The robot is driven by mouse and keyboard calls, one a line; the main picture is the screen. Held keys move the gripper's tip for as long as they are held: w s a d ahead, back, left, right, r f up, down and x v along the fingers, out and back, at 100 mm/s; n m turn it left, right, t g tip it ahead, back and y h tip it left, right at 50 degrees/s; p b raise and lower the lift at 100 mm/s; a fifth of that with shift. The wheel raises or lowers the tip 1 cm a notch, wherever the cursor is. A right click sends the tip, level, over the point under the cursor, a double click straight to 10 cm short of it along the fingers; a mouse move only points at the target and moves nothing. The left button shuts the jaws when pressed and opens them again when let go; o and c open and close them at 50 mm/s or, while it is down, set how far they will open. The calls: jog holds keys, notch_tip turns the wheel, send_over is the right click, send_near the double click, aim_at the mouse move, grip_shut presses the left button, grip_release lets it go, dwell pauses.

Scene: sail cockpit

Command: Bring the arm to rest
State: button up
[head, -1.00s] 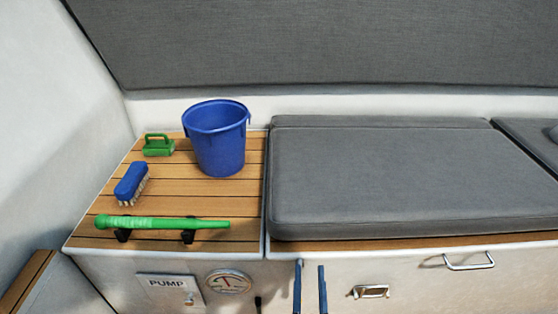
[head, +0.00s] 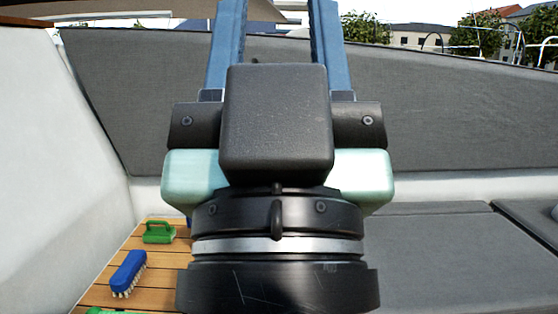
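My gripper (head: 277,12) stands upright, close to the camera, in the middle of the head view. Its two blue fingers point up and are well apart, with a clear gap and nothing between them. The fingertips run out of the top of the picture. The black wrist below hides much of the bench and nearly all of the blue bucket.
On the slatted wooden top (head: 165,258) at lower left lie a green scrubber (head: 160,232) and a blue brush (head: 128,272). A green bar (head: 100,311) is cut off at the bottom edge. A grey seat cushion (head: 440,250) is at right, before a grey backrest (head: 440,130).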

notch_tip(320, 180, up, 34)
jog(key=p, duration=3.2)
jog(key=shift+w, duration=0.15)
